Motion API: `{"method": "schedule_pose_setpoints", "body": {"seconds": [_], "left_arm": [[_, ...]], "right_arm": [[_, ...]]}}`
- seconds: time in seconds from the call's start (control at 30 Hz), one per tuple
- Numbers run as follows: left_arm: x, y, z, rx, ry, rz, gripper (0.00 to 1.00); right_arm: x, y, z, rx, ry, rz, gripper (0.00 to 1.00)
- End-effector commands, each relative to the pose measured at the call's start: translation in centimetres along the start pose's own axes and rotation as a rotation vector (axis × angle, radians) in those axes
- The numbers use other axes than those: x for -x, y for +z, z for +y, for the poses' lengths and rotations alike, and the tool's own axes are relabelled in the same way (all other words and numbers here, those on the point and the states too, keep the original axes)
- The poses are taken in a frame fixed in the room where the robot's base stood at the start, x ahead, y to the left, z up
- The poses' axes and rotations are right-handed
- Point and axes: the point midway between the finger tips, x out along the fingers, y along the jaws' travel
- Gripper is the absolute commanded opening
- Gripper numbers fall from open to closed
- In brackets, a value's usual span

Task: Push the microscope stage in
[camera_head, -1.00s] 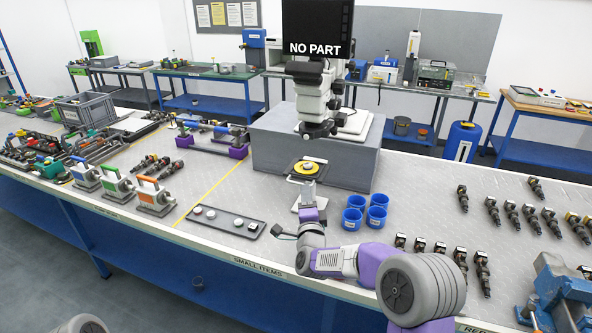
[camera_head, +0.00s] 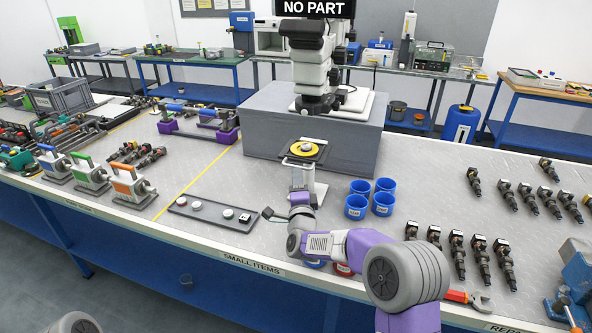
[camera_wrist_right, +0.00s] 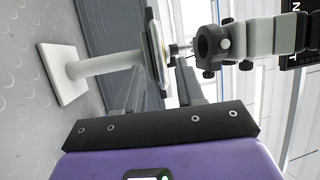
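The microscope stage (camera_head: 303,150) is a dark plate with a yellow ring and a pale part in its centre. It stands on a white post and square foot in front of the grey block, forward of the microscope (camera_head: 314,75). My right gripper (camera_head: 299,182) is upright just in front of the stage. In the right wrist view the stage (camera_wrist_right: 154,50) shows edge-on, at the ends of the gripper's two spread fingers (camera_wrist_right: 160,85). Whether they touch it I cannot tell. The left gripper is not visible; only a bit of my left arm shows at bottom left.
A screen (camera_head: 316,10) above the microscope reads "NO PART". Blue cups (camera_head: 356,206) stand right of my right gripper. A dark tray (camera_head: 213,214) with small parts lies to the left. Several injectors (camera_head: 478,258) lie at the right. The grey block (camera_head: 262,130) stands behind the stage.

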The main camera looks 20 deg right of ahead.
Motion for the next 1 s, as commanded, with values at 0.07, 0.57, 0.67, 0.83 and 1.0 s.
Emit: {"method": "schedule_pose_setpoints", "body": {"seconds": [0.07, 0.57, 0.67, 0.83, 1.0], "left_arm": [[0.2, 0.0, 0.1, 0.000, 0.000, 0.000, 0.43], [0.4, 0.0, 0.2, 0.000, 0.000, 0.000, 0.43], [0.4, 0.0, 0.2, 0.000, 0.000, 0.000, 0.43], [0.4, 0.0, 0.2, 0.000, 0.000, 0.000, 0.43], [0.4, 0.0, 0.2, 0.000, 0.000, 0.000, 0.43]], "right_arm": [[-1.2, 0.0, 0.0, 0.001, -0.001, 0.001, 0.38], [-5.9, 0.0, 0.0, 0.001, 0.001, 0.000, 0.38], [-6.0, 0.0, 0.0, 0.001, 0.000, 0.000, 0.38], [-6.0, 0.0, 0.0, 0.001, 0.001, 0.000, 0.38], [-6.0, 0.0, 0.0, 0.001, 0.001, 0.000, 0.18]]}}
